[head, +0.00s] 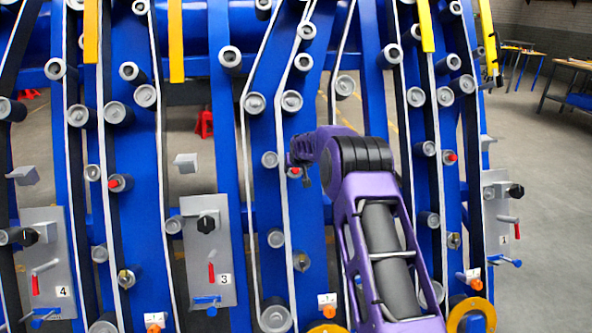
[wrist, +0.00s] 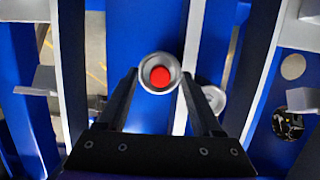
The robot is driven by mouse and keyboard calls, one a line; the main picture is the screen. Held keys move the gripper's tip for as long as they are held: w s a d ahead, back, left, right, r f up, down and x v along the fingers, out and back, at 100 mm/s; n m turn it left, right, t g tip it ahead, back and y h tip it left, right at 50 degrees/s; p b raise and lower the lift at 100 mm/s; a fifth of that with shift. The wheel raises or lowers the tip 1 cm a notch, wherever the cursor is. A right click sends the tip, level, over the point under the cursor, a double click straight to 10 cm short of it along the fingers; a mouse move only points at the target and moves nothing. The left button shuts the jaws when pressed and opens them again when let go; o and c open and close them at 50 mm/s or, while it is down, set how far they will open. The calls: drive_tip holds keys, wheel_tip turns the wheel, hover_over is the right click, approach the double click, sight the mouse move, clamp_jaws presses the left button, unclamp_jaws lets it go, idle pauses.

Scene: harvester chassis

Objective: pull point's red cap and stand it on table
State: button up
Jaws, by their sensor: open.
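A red cap (wrist: 160,76) sits in the round grey end of a fitting (wrist: 148,86) on a blue upright, in the middle of the wrist view. It also shows in the head view (head: 295,171), just below my wrist. My gripper (wrist: 160,73) is open and empty, its two dark fingers reaching up to either side of the fitting. I cannot tell whether they touch it. In the head view my gripper's fingers are hidden. Other red caps show on the uprights at left (head: 114,182) and right (head: 450,157). A wooden-topped table (head: 575,65) stands at the far right.
Blue uprights with grey rollers and pale belts surround my arm. Grey panels with knobs and red handles stand left (head: 205,262) and right (head: 497,232). A red stool (head: 205,124) is behind the frame. Open floor (head: 548,190) lies to the right.

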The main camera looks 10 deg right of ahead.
sight(296, 172)
drive_tip(key=shift+f, duration=0.1)
clamp_jaws()
idle(0.3)
drive_tip(key=shift+s+f+b+v, duration=0.15)
drive_tip(key=shift+b+v, duration=0.15)
drive_tip(key=shift+v, duration=0.6)
drive_tip(key=shift+s+f+b+v, duration=0.15)
drive_tip(key=shift+b+v, duration=0.1)
drive_tip(key=shift+v, duration=0.6)
